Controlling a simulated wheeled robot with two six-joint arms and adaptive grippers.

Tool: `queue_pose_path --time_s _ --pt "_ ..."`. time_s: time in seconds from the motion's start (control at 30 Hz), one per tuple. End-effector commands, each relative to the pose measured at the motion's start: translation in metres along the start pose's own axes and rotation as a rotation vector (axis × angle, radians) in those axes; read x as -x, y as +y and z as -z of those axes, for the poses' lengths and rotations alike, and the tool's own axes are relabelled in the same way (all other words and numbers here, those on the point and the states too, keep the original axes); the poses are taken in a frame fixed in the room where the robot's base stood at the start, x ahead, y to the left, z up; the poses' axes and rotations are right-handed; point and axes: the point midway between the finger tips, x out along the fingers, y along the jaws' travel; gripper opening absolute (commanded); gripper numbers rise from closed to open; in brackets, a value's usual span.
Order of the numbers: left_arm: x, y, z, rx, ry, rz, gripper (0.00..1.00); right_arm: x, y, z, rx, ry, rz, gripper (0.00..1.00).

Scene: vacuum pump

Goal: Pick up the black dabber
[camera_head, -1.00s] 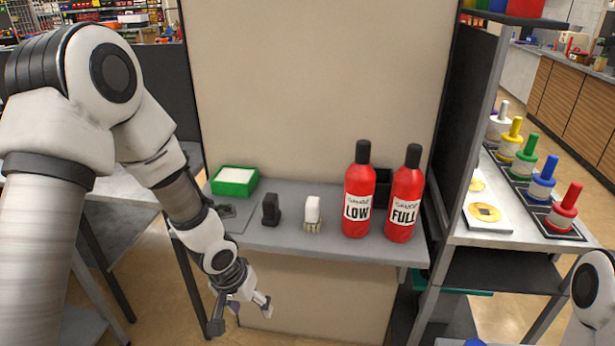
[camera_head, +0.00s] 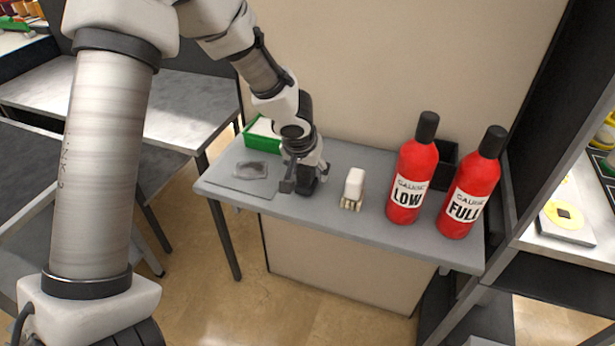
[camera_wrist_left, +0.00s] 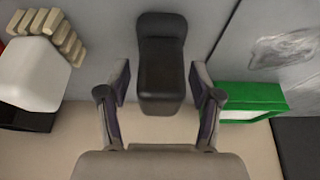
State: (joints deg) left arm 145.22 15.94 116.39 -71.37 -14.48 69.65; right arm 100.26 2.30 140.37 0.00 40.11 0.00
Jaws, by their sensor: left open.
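The black dabber (camera_wrist_left: 160,55) stands on the grey table (camera_head: 400,238). In the left wrist view it lies centred ahead of my left gripper (camera_wrist_left: 160,88), with its near end between the two spread fingers. Gaps show on both sides, so the fingers appear apart from it. In the head view my left gripper (camera_head: 305,178) is low over the table at the dabber and hides much of it. The left gripper is open and empty. My right gripper is not in view.
A white brush (camera_head: 354,187) stands just right of the dabber. A green tray (camera_head: 255,138) is behind on the left, beside a flat sheet with a dark smear (camera_head: 250,170). Two red bottles, LOW (camera_head: 412,170) and FULL (camera_head: 470,190), stand at the right, with a black box behind.

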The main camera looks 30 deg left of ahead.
Motion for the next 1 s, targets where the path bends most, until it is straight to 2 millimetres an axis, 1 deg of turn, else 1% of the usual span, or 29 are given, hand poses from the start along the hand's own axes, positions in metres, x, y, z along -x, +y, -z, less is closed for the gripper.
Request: queue_pose_path --time_s 0.13,0.17,0.2,0.27,0.3,0.33,0.73,0.87,1.0 --pt "0.001 0.000 0.001 0.000 0.001 -0.001 0.65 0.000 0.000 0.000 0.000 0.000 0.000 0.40" --pt "0.001 0.000 0.001 0.000 0.001 -0.001 0.61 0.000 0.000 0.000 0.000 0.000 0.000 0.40" --pt "0.001 0.000 0.001 0.000 0.001 -0.001 0.47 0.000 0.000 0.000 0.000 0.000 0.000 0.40" --pt "0.001 0.000 0.001 0.000 0.001 -0.001 0.26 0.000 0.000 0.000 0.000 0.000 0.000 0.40" --pt "0.001 0.000 0.000 0.000 0.001 -0.001 0.11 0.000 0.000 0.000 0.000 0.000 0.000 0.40" --pt "0.001 0.000 0.000 0.000 0.001 -0.001 0.01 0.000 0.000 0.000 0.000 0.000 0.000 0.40" --pt "0.003 0.000 0.001 0.001 0.000 -0.001 0.00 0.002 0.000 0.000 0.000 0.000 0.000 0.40" --pt "0.013 0.000 0.006 0.001 0.003 -0.001 0.00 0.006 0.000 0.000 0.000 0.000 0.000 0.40" --pt "0.029 0.000 0.013 0.002 0.004 -0.001 0.00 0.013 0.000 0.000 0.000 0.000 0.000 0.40"
